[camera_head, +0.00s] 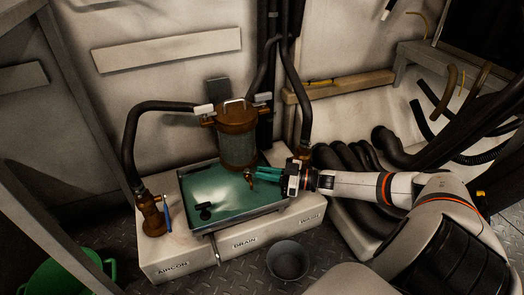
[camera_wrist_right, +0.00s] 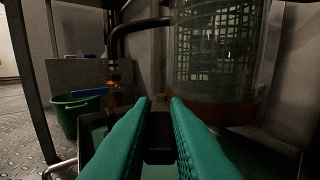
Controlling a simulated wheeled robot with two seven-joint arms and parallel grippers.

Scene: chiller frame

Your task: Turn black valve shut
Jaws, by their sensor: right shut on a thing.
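My right gripper (camera_head: 268,176), with teal fingers, reaches in from the right to the small brass tap (camera_head: 249,177) low on the brown and glass strainer (camera_head: 237,140). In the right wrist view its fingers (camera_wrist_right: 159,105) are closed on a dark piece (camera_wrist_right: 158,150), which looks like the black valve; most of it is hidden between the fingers. The valve's angle cannot be told. The strainer stands upright, and its glass body also shows in the wrist view (camera_wrist_right: 215,50). My left gripper is not in view.
A tray of greenish liquid (camera_head: 190,229) sits below the strainer on a pale base (camera_head: 175,262); a small black fitting (camera_head: 204,211) is in it. A brass valve with a blue handle (camera_head: 152,216) stands left. A grey bucket (camera_head: 288,260) and green bucket (camera_head: 70,277) are on the floor.

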